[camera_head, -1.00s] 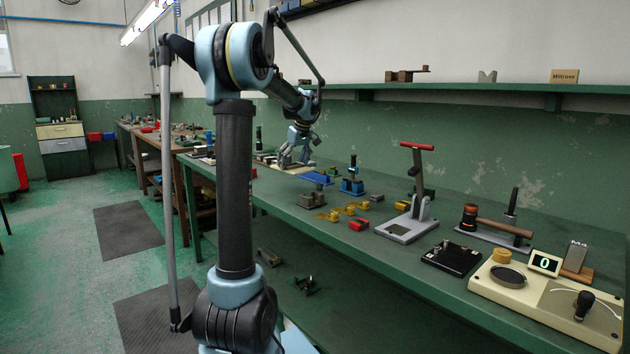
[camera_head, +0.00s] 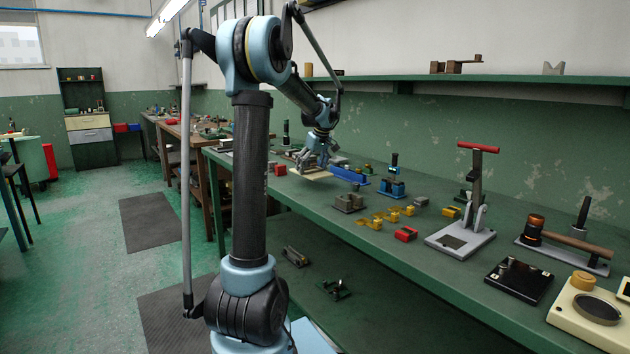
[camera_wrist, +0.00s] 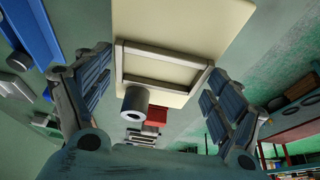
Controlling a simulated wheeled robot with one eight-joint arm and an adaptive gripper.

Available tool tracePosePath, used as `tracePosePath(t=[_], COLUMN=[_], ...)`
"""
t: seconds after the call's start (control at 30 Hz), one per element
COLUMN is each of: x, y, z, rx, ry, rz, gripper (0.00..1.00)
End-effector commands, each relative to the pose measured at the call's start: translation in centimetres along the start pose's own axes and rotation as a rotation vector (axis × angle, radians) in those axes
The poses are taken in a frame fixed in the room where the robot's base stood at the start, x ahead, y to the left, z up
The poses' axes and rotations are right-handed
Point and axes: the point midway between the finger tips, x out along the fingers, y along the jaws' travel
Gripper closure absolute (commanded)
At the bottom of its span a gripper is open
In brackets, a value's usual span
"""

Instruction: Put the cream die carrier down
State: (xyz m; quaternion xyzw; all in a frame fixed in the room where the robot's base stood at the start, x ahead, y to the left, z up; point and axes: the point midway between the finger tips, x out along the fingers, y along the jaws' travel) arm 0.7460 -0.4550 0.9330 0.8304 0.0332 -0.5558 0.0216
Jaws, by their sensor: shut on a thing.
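The cream die carrier (camera_head: 314,175) is a flat cream plate at the far part of the green bench, left of a blue tray. In the wrist view the cream die carrier (camera_wrist: 190,18) has a raised pale rectangular frame and a grey hollow cylinder (camera_wrist: 135,99) at its near edge. My gripper (camera_head: 318,158) is above the carrier and shut on it. In the wrist view its two dark ridged fingers stand either side of the frame. I cannot tell whether the carrier's underside touches the bench.
The blue tray (camera_head: 349,175) lies close to the right of the carrier. A blue fixture (camera_head: 392,184), yellow pieces (camera_head: 398,214) and a red-handled press (camera_head: 468,205) stand further right. A wall shelf (camera_head: 480,79) runs above the bench.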

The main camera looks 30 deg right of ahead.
Motion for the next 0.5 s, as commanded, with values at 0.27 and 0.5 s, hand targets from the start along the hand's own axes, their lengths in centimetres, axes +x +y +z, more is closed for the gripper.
tracePosePath(t=[0.27,0.5], x=[1.8,4.3], y=[0.3,0.3], z=[0.9,2.0], rx=[0.004,0.004], ry=[0.000,0.000], rz=[0.001,0.001], gripper=[0.50,0.50])
